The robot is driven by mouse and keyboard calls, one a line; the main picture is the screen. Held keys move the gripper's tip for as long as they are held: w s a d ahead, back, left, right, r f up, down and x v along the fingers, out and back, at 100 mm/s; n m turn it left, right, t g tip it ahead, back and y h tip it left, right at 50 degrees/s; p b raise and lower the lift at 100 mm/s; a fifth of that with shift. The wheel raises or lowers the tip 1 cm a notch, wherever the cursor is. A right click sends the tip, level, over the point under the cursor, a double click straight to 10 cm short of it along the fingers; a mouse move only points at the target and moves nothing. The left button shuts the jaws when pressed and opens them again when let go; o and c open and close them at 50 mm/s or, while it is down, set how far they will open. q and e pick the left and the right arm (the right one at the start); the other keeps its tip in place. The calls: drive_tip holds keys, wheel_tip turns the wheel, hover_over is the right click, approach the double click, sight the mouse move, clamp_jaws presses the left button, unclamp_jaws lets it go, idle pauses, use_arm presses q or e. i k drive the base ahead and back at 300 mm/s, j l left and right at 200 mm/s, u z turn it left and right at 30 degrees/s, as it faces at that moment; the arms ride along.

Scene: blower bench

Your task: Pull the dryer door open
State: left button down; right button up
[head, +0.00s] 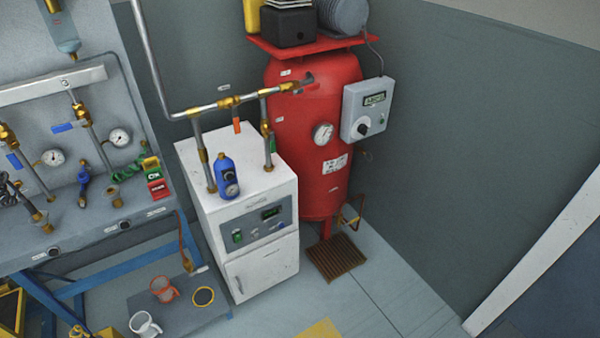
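The dryer (236,195) is a white upright cabinet standing on the floor in the middle of the head view. Its door (264,272) is the lower front panel, below the grey control panel (258,224). The door looks shut, flush with the cabinet front. A small handle (239,284) shows near the door's left edge. Neither of my grippers is in view.
A red tank (310,170) with a grey control box (368,110) stands behind the dryer at right. Pipes rise from the dryer's top beside a blue filter (227,177). A workbench is at left. Mugs (145,324) sit low at front left. Floor right of the dryer is mostly clear.

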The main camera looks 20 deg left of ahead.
sight(249, 272)
drive_tip(key=u, duration=0.85)
